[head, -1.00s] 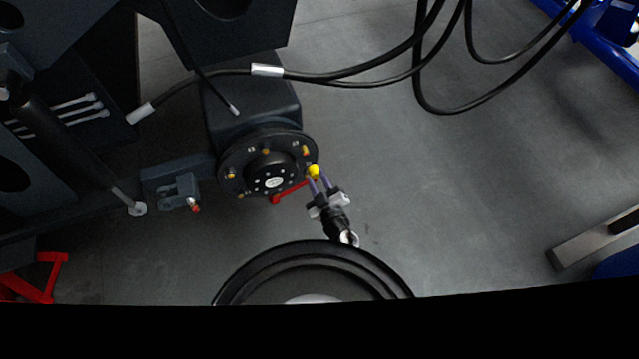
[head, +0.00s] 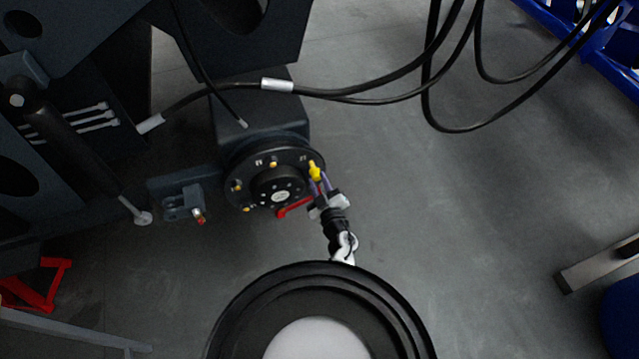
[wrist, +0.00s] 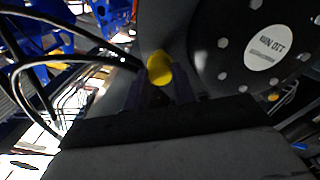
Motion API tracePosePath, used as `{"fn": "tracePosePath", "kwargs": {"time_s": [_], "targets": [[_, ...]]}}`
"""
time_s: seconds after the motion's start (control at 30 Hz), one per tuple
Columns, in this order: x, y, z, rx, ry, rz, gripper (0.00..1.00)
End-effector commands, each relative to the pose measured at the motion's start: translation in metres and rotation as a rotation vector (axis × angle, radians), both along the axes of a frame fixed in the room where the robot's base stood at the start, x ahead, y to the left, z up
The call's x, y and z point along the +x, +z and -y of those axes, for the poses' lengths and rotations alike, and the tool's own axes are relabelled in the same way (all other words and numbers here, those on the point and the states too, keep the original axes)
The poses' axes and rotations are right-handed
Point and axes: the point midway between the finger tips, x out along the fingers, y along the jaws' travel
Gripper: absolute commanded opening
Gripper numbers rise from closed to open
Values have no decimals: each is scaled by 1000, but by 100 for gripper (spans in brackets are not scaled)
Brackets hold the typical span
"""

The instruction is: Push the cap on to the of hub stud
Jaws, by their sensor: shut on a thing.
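The round dark hub (head: 280,194) faces me in the head view, with a pale label at its centre and several studs around its face, some with yellow tips. My gripper (head: 318,182) is at the hub's right edge and is shut on a yellow cap (head: 315,172). The cap overlaps the upper-right stud in the head view. I cannot tell whether it is touching or seated on it. In the wrist view the cap (wrist: 159,69) sits between the fingertips, and the hub (wrist: 230,60) is to the right. The cap's far end is hidden there.
Black hoses (head: 360,93) run above and right of the hub. A dark bracket (head: 183,201) juts out left of the hub. A red part (head: 293,207) shows below the hub by my gripper. The grey floor to the right is open.

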Motion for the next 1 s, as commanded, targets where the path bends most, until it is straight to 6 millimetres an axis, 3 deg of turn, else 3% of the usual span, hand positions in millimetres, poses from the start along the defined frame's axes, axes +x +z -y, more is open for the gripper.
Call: {"fn": "tracePosePath", "kwargs": {"time_s": [1.0], "targets": [[22, 0, -7, 0, 0, 0, 13]]}}
